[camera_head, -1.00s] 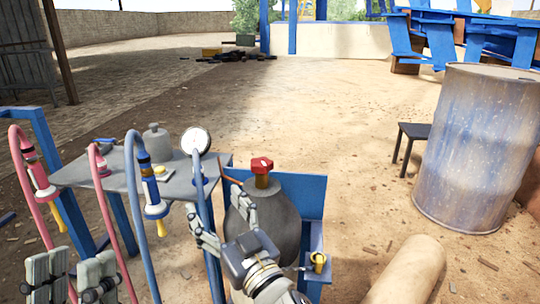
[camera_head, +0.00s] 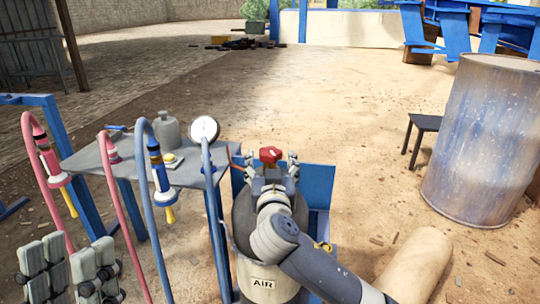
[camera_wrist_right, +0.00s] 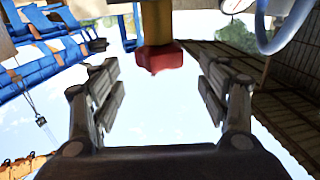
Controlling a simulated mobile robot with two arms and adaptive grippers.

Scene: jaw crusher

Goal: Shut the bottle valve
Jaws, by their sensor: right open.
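The bottle valve has a red knob (camera_head: 271,155) on a yellow-brown neck, atop a grey bottle (camera_head: 243,218) whose lower front reads "AIR". My right gripper (camera_head: 270,163) is at the bottle's top, with one finger on each side of the red knob. In the right wrist view its fingers (camera_wrist_right: 160,82) are wide apart, and the red knob (camera_wrist_right: 158,60) is between and just beyond them, touching neither. My right arm hides much of the bottle. My left gripper (camera_head: 70,268) is at the lower left, empty, its fingers apart.
A grey table (camera_head: 95,160) at the left holds a weight, a yellow-topped item and a round gauge (camera_head: 205,129). Pink and blue hoses (camera_head: 147,215) stand before it. A blue panel (camera_head: 318,187) is behind the bottle. A rusty blue barrel (camera_head: 485,140) stands right.

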